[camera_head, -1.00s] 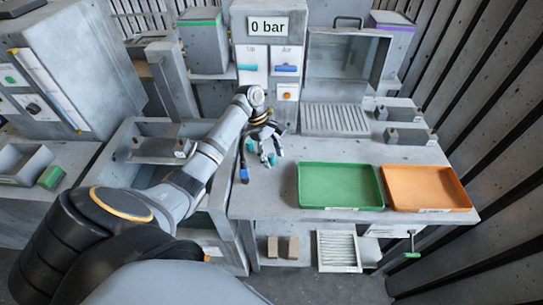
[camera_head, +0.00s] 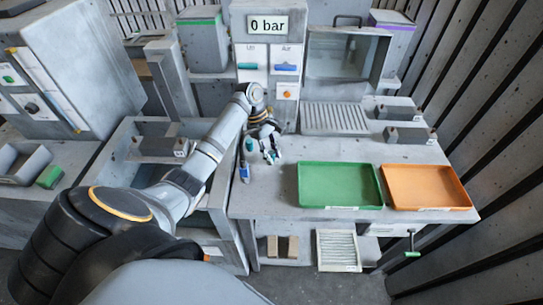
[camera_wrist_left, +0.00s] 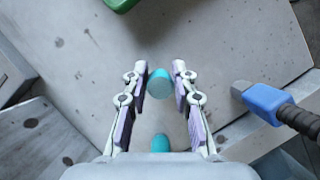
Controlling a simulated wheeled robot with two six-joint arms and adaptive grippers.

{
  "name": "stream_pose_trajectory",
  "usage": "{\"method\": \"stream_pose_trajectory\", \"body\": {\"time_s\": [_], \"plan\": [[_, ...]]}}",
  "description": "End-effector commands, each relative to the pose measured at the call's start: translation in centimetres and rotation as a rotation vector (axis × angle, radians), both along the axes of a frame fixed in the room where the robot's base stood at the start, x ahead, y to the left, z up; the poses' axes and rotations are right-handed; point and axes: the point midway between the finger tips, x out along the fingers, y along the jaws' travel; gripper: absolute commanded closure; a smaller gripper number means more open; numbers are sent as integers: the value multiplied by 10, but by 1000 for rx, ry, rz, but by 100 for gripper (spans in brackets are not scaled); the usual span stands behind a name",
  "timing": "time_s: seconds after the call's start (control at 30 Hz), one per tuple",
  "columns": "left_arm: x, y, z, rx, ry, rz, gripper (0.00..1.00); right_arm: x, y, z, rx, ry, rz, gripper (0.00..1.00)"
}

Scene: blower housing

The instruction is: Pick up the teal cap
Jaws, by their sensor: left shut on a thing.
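The teal cap (camera_wrist_left: 160,83) is a short rounded piece between the two fingertips of my left gripper (camera_wrist_left: 160,80) in the left wrist view. The left gripper is shut on it. A second small teal piece (camera_wrist_left: 160,143) shows nearer the palm; I cannot tell what it belongs to. In the head view my left gripper (camera_head: 267,152) points down at the left part of the workbench, left of the green tray. There the cap is too small and too covered by the fingers to make out surely. My right gripper is not in view.
A blue-handled tool (camera_wrist_left: 268,100) with a dark ribbed end lies beside the gripper near the bench edge. A green tray (camera_head: 340,206) and an orange tray (camera_head: 428,206) stand to the right, both empty. A panel reading "0 bar" (camera_head: 268,25) rises behind.

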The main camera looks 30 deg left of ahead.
Motion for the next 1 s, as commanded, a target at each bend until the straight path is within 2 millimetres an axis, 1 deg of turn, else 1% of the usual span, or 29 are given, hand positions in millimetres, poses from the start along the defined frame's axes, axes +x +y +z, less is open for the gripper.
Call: {"method": "stream_pose_trajectory", "body": {"time_s": [0.13,0.17,0.47,0.5,0.6,0.7,0.9,1.0], "plan": [[1,1,21,3,-6,0,95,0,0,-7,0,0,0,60],[-2,3,26,4,-3,0,95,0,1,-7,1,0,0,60],[-47,28,85,11,0,0,95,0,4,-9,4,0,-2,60],[-54,33,85,12,2,2,95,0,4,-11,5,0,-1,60],[-70,41,93,12,3,1,95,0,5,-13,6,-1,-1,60],[-81,47,99,11,2,2,95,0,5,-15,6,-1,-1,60],[-98,57,106,11,2,1,95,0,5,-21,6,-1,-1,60],[-104,58,110,10,6,0,95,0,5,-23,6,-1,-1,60]]}}
